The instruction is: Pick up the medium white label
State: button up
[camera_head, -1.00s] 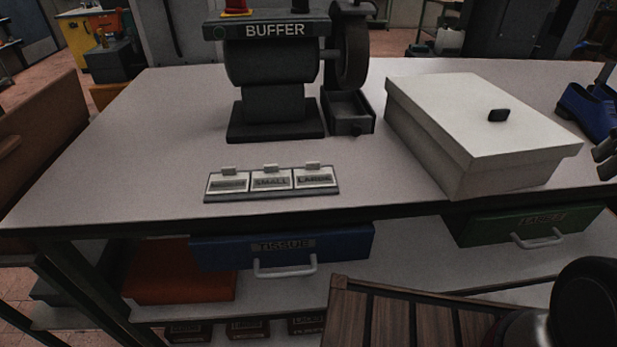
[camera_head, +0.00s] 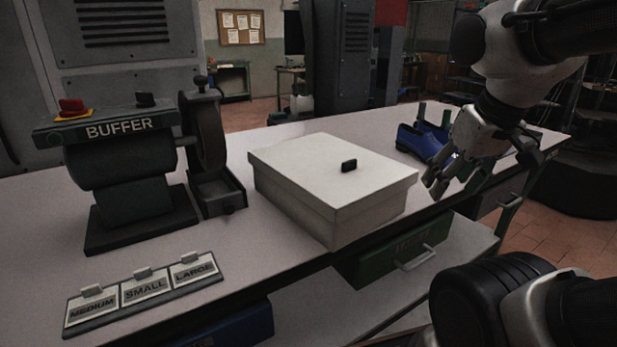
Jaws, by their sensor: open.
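The medium white label (camera_head: 92,309) lies in the leftmost place of a dark label holder, at the lower left of the bench. It reads MEDIUM and has a small raised tab at its back edge. The small label (camera_head: 146,287) and the large label (camera_head: 194,270) lie beside it to the right in the same holder (camera_head: 140,308). My gripper (camera_head: 436,184) is open and empty at the right, in front of the blue shoes and far to the right of the labels.
A white lidded box (camera_head: 290,190) with a black knob stands between the labels and my gripper. The buffer machine (camera_head: 120,170) stands behind the labels. Blue shoes (camera_head: 421,142) are at the right. A green drawer (camera_head: 377,262) is under the bench. Bare benchtop (camera_head: 260,245) lies right of the labels.

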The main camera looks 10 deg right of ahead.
aim_at(95, 302)
jog(key=j+u, duration=0.2)
jog(key=u, duration=0.3)
jog(key=i+j+u, duration=0.15)
jog(key=u, duration=0.3)
